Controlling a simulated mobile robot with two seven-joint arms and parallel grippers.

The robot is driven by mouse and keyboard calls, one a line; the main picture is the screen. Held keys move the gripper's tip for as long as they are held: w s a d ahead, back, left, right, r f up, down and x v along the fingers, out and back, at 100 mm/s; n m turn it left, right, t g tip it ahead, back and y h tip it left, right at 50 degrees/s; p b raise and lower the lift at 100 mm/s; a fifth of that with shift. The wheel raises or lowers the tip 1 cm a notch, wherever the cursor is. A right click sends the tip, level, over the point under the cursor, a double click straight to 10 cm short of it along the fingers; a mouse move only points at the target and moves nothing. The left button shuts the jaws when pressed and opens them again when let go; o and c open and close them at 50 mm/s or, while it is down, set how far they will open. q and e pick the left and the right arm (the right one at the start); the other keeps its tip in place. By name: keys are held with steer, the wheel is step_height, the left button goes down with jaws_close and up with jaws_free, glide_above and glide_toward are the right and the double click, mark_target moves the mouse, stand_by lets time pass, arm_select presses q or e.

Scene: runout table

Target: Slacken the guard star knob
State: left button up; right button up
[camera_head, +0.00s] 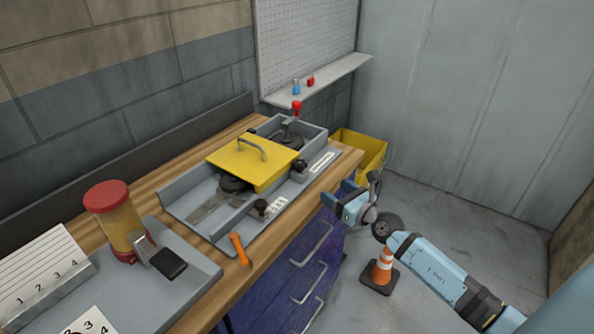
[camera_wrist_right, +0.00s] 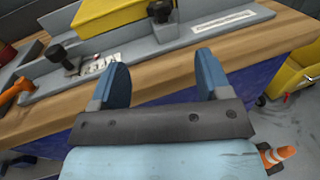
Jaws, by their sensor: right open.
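The yellow guard (camera_head: 252,162) with a grey handle lies across a grey metal trough (camera_head: 190,203) on the wooden bench. A dark knob (camera_head: 300,166), which looks like the guard star knob, sits at the guard's right edge; in the right wrist view it (camera_wrist_right: 160,11) is at the top. A second black knob (camera_head: 262,206) stands nearer on the trough's front side, beside a small label; it shows at upper left in the wrist view (camera_wrist_right: 57,52). My right gripper (camera_head: 335,198) is open and empty, off the bench's front edge, apart from both knobs. My left gripper is out of view.
An orange-handled tool (camera_head: 239,249) lies near the bench edge. A red-lidded jar (camera_head: 118,215) stands on a grey plate at left. Blue drawers (camera_head: 290,275) with handles are below. A yellow bin (camera_head: 362,152) and a traffic cone (camera_head: 382,268) stand on the floor.

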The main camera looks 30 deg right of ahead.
mark_target(305, 168)
steer(key=w, duration=0.4)
steer(key=w+a, duration=0.1)
steer(key=w, duration=0.8)
steer(key=shift+w+a+r, duration=0.15)
steer(key=shift+w+a, duration=0.1)
steer(key=shift+a, duration=0.05)
